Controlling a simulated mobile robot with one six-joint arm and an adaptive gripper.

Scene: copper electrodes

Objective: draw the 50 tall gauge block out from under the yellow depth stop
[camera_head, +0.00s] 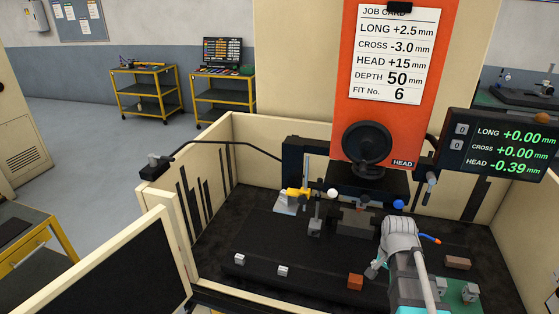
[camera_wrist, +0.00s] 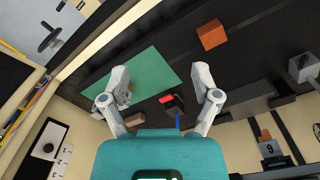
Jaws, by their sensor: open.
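The yellow depth stop (camera_head: 299,192) shows in the head view, left of the machine's spindle head, near a post. A small pale shape lies just below it; I cannot tell whether this is the 50 tall gauge block. My gripper (camera_head: 373,269) is at the lower right of the head view, well to the right of the depth stop and nearer the camera. In the wrist view my gripper (camera_wrist: 166,104) has its two fingers wide apart, with nothing held between them. The depth stop cannot be made out in the wrist view.
A copper block (camera_head: 355,282) lies on the dark table; it also shows in the wrist view (camera_wrist: 211,34). Small grey blocks (camera_head: 239,259) stand along the front. A green mat (camera_wrist: 143,80) lies below my gripper. Cream walls (camera_head: 170,265) border the work area. The card (camera_head: 397,55) reads depth 50.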

